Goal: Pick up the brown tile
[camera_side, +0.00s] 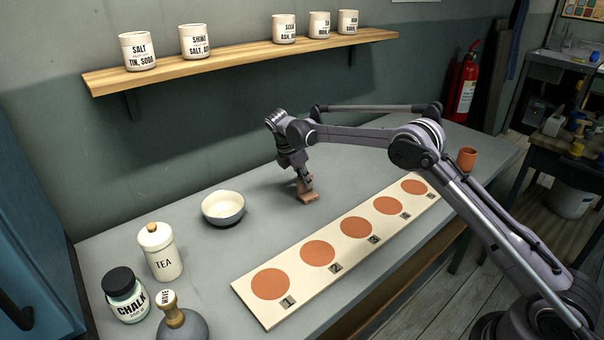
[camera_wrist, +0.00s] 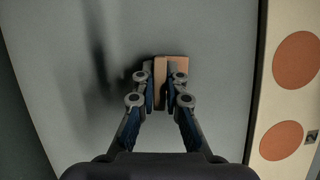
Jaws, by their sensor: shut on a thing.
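The brown tile (camera_side: 309,197) is a small flat reddish-brown piece at the middle of the grey table, behind the numbered board. My gripper (camera_side: 305,188) points down at it and is shut on it. In the wrist view the tile (camera_wrist: 176,62) shows between and beyond the fingertips of my gripper (camera_wrist: 161,85). The fingers hide part of the tile. I cannot tell whether the tile rests on the table or is slightly above it.
A cream board (camera_side: 252,284) with several orange discs lies in front. A white bowl (camera_side: 223,207), a TEA jar (camera_side: 161,252), a CHALK jar (camera_side: 125,296) and a stamp (camera_side: 181,325) stand left. A terracotta cup (camera_side: 467,159) stands right. A shelf (camera_side: 240,58) hangs behind.

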